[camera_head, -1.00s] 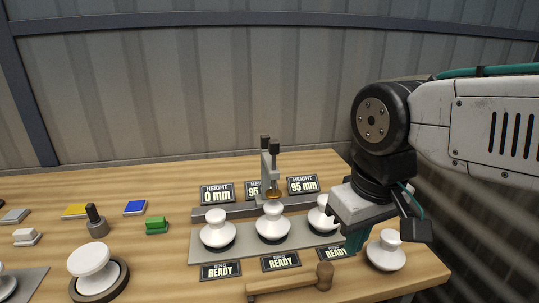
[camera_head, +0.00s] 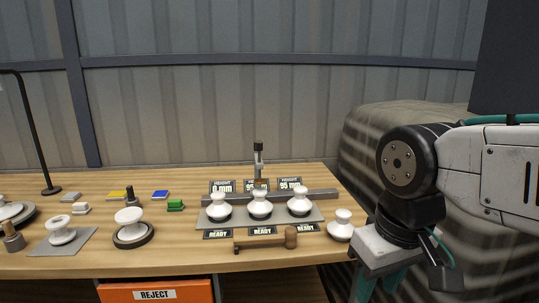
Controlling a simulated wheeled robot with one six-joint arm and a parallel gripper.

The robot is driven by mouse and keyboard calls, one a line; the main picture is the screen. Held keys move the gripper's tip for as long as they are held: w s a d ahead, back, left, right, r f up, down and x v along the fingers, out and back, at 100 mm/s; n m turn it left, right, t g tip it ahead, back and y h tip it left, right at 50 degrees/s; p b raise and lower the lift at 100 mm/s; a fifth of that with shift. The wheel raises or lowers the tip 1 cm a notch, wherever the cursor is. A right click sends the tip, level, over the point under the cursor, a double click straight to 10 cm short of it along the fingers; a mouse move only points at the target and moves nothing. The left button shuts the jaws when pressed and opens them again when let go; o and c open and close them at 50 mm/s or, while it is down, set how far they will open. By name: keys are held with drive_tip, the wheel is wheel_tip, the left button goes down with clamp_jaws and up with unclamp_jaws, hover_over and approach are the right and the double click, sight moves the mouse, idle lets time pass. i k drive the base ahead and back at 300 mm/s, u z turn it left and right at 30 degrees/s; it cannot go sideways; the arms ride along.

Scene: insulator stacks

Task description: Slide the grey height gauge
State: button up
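The grey height gauge (camera_head: 258,160) stands upright at the back of the bench, on or beside a long grey rail (camera_head: 315,196). Its dark head is at the top; its lower part is hidden behind a sign and the middle white insulator (camera_head: 260,204). My gripper (camera_head: 378,290) is at the lower right, past the bench's right end and well apart from the gauge. Its teal fingers point down and run to the bottom edge of the view, so their tips and opening are not clear.
White insulators (camera_head: 218,206) and (camera_head: 299,202) flank the middle one on a grey plate. Another insulator (camera_head: 341,226) stands near the right end. A wooden mallet (camera_head: 262,242) lies in front. Height signs (camera_head: 222,186) stand behind. An orange reject bin (camera_head: 190,293) is below the front edge.

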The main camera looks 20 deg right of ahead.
sight(258, 166)
drive_tip(key=z, duration=0.2)
drive_tip(key=k, duration=0.2)
drive_tip(key=u, duration=1.05)
drive_tip(key=i, duration=0.85)
drive_tip(key=z, duration=0.55)
